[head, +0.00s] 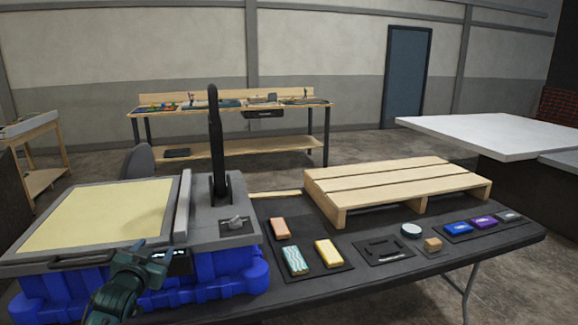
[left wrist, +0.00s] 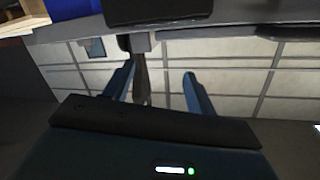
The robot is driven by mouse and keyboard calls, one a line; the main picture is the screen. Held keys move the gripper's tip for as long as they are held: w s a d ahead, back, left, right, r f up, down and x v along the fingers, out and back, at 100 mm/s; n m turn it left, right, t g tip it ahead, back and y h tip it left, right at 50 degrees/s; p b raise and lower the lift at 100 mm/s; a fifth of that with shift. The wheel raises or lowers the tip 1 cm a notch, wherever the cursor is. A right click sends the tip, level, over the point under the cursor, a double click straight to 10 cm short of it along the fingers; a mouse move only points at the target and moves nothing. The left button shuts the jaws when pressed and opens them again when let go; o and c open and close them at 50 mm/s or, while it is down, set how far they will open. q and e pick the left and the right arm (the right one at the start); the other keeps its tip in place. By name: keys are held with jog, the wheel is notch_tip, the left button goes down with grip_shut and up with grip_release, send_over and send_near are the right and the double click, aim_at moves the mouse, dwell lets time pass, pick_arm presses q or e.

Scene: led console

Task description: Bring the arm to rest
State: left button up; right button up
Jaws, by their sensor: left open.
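My left gripper (head: 150,262) is at the lower left of the head view, in front of the grey console (head: 195,215). In the left wrist view its two fingers (left wrist: 158,88) stand apart with nothing held between them. The console has a pale yellow panel (head: 100,215), an upright black post (head: 217,140) and a small switch (head: 236,222). It rests on a blue base (head: 215,270). The gripper covers part of the console's front edge near a small lit display (head: 178,256). My right gripper is in neither view.
The dark table (head: 400,275) holds a wooden pallet (head: 390,185), an orange block (head: 279,228), a teal patterned block (head: 296,260), a yellow block (head: 328,252), a round white-topped piece (head: 411,230) and several small coloured boxes. A workbench (head: 230,105) stands behind; a white-topped table (head: 500,135) is at right.

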pick_arm(q)
jog(key=s+d+f+m+g+h, duration=0.1)
jog(key=s+d+f+g+h, duration=0.1)
jog(key=s+d+f, duration=0.55)
jog(key=s+d+f+g+h, duration=0.1)
jog(key=s+d+f, duration=0.3)
jog(key=s+f, duration=0.6)
jog(key=s+d+f+g, duration=0.1)
jog(key=s+d, duration=0.2)
jog(key=s, duration=0.6)
jog(key=s+d+f+n+g+h, duration=0.1)
jog(key=s+d, duration=0.3)
jog(key=s, duration=0.6)
jog(key=shift+s+f+g+h, duration=0.15)
jog(key=shift+f+g+h, duration=0.2)
jog(key=shift+f, duration=0.2)
